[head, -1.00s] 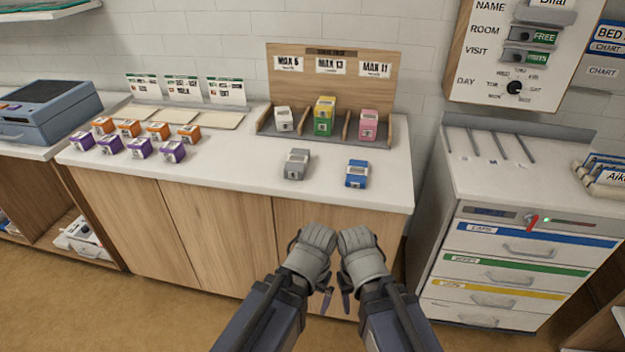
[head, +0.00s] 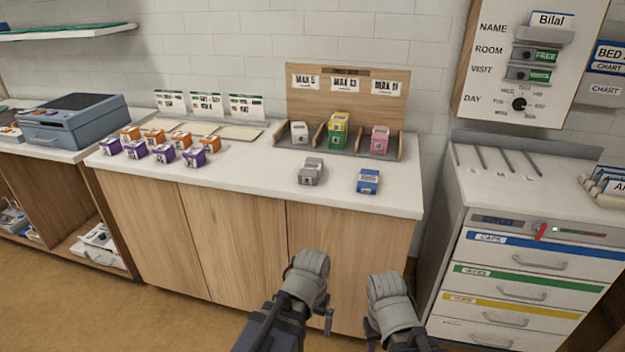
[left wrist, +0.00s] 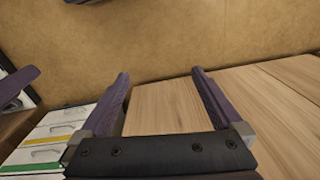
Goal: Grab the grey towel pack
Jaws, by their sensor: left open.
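The grey towel pack (head: 311,171) lies on the white counter top (head: 250,172), in front of the wooden divided rack (head: 347,90) and left of a blue pack (head: 368,181). My left gripper (head: 328,318) is in front of the cabinet, below the counter top and apart from the pack. In the left wrist view its two purple fingers (left wrist: 160,75) are spread, with nothing between them; wooden cabinet fronts and floor lie beyond. My right gripper (head: 371,332) hangs to the right of it; its jaws are too small to read.
A white pack (head: 299,133), a yellow pack above a green one (head: 336,138) and a pink pack (head: 380,139) stand in the rack. Several orange and purple packs are at the counter's left. A drawer cart (head: 530,250) stands right.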

